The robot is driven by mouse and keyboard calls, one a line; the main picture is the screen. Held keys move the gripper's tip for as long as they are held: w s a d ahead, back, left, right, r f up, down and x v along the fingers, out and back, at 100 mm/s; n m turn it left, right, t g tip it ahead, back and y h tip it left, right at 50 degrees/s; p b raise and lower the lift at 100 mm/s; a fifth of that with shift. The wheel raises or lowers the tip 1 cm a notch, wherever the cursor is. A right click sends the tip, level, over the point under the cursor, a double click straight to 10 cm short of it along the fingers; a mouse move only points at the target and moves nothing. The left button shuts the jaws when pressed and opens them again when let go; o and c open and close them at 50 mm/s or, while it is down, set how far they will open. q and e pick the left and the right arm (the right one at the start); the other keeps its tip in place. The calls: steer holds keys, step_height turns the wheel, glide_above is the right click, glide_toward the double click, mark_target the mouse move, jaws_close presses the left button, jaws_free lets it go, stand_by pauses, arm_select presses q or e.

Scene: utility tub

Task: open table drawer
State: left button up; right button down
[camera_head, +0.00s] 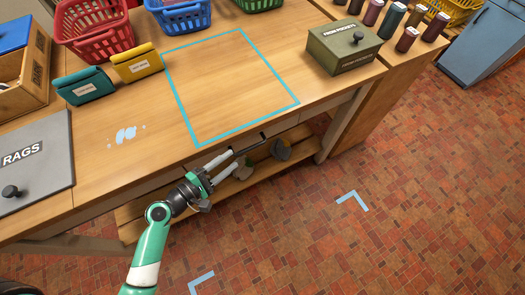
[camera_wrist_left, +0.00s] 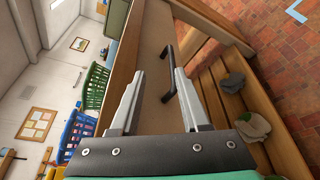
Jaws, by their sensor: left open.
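The table drawer's front (camera_wrist_left: 150,48) shows in the left wrist view as a plain wooden panel under the tabletop. A black bar handle (camera_wrist_left: 168,52) stands out from it, partly hidden by one finger. The handle also shows in the head view (camera_head: 252,145), below the table's front edge. My left gripper (camera_head: 234,157) is open and empty, with its fingers pointing at the drawer front. In the left wrist view the fingertips (camera_wrist_left: 160,72) lie either side of part of the handle; I cannot tell whether they touch it. My right gripper is in neither view.
The tabletop (camera_head: 125,185) carries a blue taped square (camera_head: 181,100), a green box (camera_head: 343,47), a grey RAGS lid (camera_head: 35,165) and coloured baskets (camera_head: 95,28). A lower shelf (camera_wrist_left: 232,120) holds dark and pale lumps (camera_wrist_left: 250,125). The brick floor in front is clear.

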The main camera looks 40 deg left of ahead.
mark_target(247, 151)
arm_select(q)
steer(key=shift+n+y, duration=0.3)
steer(key=shift+n, duration=0.1)
steer(key=w+f, duration=0.1)
steer(key=w, duration=0.2)
steer(key=w+f+b, duration=0.1)
steer(key=w+f, duration=0.1)
steer(key=w, duration=0.1)
steer(key=w+f+b, duration=0.1)
steer(key=w, duration=0.2)
steer(key=shift+w+f, duration=0.25)
steer(key=shift+w, duration=0.1)
jaws_close()
stand_by(0.9)
